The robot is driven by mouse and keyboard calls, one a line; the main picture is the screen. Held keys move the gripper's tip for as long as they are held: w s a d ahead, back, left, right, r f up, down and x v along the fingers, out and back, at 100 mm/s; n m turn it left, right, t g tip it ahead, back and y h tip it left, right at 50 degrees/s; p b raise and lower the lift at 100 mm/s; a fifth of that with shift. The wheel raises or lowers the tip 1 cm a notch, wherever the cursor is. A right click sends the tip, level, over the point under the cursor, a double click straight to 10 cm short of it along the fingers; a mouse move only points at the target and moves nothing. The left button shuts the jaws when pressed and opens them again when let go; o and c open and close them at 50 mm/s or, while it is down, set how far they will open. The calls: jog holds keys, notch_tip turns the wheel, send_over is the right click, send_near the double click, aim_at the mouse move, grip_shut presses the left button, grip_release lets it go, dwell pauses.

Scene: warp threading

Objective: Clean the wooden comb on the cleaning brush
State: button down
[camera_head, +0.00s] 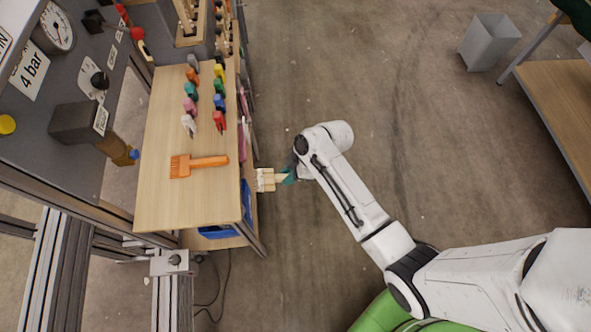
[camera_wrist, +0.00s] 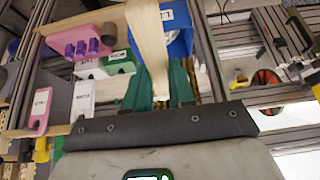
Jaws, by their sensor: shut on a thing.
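My gripper (camera_head: 290,175), with green fingers, is shut on the handle of the pale wooden comb (camera_head: 266,180). The comb points left and is just off the table's right edge. In the wrist view the comb (camera_wrist: 149,40) runs up from between the green fingers (camera_wrist: 160,88), and its far end is cut off by the frame. An orange toothed tool with a handle (camera_head: 205,162) lies on the table. A dark block with a label (camera_head: 80,123) is fixed to the grey panel at left. I cannot tell for sure which thing is the cleaning brush.
The wooden table (camera_head: 160,205) carries two rows of coloured clamp-like items (camera_head: 219,100) at its back. Blue bins (camera_head: 246,202) hang at its right side. The floor to the right is open, with a grey waste bin (camera_head: 489,40) far off.

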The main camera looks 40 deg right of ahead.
aim_at(264, 179)
jog(key=shift+w+a+b, duration=0.3)
jog(key=shift+w+a, duration=0.45)
jog(key=shift+a, duration=0.35)
jog(key=shift+w+a+b, duration=0.25)
jog(key=shift+w+a, duration=0.5)
jog(key=shift+a, duration=0.3)
jog(key=shift+w+a, duration=0.4)
jog(key=shift+a, duration=0.1)
jog(key=shift+s+d+f+b, duration=0.1)
jog(key=shift+f+b, duration=2.4)
jog(key=shift+f, duration=0.9)
notch_tip(264, 179, down, 3)
jog(key=shift+f+b, duration=0.1)
jog(key=shift+b, duration=1.15)
